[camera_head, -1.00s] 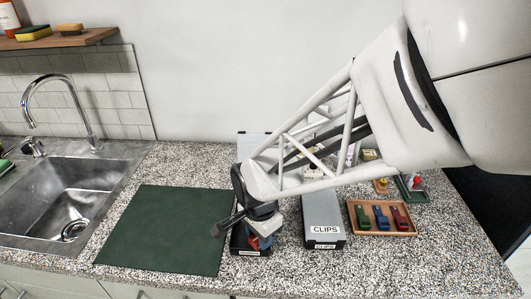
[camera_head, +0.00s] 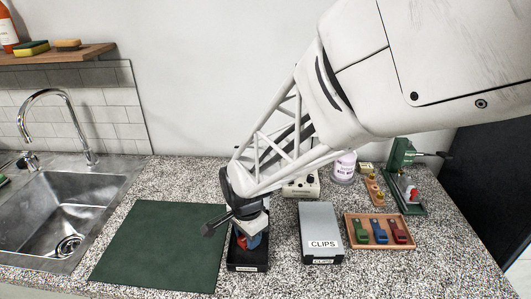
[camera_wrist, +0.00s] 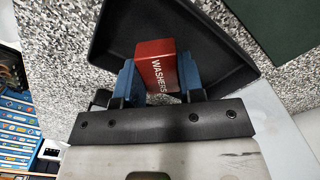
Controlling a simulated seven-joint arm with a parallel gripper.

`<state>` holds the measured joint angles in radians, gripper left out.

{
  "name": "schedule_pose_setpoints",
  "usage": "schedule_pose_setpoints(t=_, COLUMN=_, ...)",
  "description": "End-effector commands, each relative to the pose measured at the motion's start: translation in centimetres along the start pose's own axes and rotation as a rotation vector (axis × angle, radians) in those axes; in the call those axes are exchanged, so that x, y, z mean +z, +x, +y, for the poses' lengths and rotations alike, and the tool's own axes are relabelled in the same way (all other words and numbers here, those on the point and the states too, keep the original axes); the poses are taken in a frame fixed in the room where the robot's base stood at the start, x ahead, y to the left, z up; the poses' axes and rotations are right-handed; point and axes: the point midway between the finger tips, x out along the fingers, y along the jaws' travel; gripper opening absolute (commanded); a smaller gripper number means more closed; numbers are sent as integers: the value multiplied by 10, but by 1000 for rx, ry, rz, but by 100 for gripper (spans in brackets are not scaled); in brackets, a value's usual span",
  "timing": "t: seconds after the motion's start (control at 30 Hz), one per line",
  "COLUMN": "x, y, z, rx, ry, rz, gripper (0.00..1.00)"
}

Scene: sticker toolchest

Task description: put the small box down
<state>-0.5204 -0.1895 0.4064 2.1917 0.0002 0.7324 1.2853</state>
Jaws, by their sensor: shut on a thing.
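The small box is red with the word WASHERS on its side. In the wrist view the small box (camera_wrist: 155,66) is between the blue fingers of my gripper (camera_wrist: 157,82), which is shut on it. Behind it in that view is a black open tray (camera_wrist: 105,30). In the head view my gripper (camera_head: 250,241) is over the black tray (camera_head: 246,267), with a little of the red box (camera_head: 241,241) showing between the fingers. I cannot tell whether the box touches the tray floor.
A grey box labelled CLIPS (camera_head: 321,225) stands right of the tray. A wooden tray (camera_head: 352,241) holds green, blue and red items farther right. A dark green mat (camera_head: 160,245) lies to the left, then the sink (camera_head: 75,205). A green device (camera_head: 400,160) stands at the back right.

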Motion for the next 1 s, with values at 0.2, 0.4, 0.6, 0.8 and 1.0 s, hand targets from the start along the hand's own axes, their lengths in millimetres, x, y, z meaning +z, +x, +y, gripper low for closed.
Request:
schedule_pose_setpoints(t=0.2, x=0, y=21, z=0, rx=1, ry=0, rz=0, gripper=12)
schedule_pose_setpoints(t=0.4, x=0, y=32, z=0, rx=1, ry=0, rz=0, gripper=12)
schedule_pose_setpoints(t=0.6, x=0, y=32, z=0, rx=0, ry=0, rz=0, gripper=12)
schedule_pose_setpoints(t=0.8, x=0, y=35, z=0, rx=1, ry=0, rz=0, gripper=12)
schedule_pose_setpoints(t=1.0, x=0, y=35, z=0, rx=0, ry=0, rz=0, gripper=61)
